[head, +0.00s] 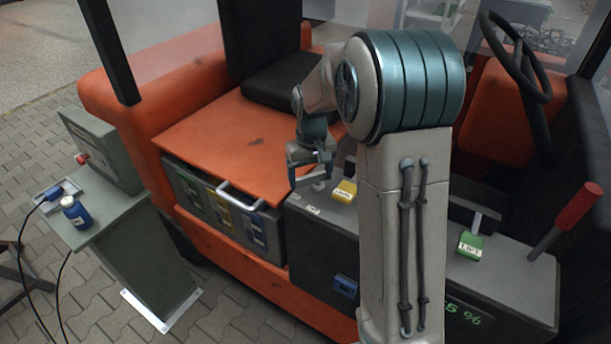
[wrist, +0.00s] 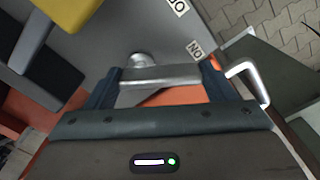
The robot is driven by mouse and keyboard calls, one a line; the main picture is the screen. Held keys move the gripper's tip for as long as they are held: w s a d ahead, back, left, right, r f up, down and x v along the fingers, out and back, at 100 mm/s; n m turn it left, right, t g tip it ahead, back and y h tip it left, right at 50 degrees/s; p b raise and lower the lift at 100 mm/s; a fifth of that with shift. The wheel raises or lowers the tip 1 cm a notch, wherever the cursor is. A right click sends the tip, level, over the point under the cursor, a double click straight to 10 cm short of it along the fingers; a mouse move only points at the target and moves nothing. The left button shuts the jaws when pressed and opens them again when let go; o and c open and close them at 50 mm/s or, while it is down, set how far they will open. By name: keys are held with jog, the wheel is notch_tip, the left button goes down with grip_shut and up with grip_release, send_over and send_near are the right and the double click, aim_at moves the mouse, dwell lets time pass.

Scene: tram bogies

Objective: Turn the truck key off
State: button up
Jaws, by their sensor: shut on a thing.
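The truck key (wrist: 160,75) is a grey metal bar on a round silver base, set on the dark truck console (head: 330,225). In the wrist view it lies crosswise between the fingers of my gripper (wrist: 160,84), and both fingers meet its ends. In the head view my gripper (head: 311,175) points down at the console, and only the silver key base (head: 318,186) shows under it. A small white label (wrist: 196,50) lies beside the key, and a second one (wrist: 178,6) is farther off. I cannot tell which label the key points to.
A yellow tagged lever (head: 344,191) stands close right of the key. A green tagged lever (head: 470,246) and a red-handled lever (head: 574,212) are farther right. A battery compartment with a white handle (head: 240,197) is left.

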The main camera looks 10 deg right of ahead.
jog(key=n, duration=0.3)
jog(key=shift+s+d+n, duration=0.1)
jog(key=shift+s+n, duration=0.2)
jog(key=shift+s+d+n, duration=0.1)
jog(key=shift+s+n, duration=0.05)
jog(key=shift+n, duration=0.7)
jog(key=shift+s+d+n, duration=0.1)
jog(key=shift+n, duration=0.75)
jog(key=o, duration=1)
jog(key=shift+r, duration=0.1)
notch_tip(320, 180, up, 14)
jog(key=b, duration=0.1)
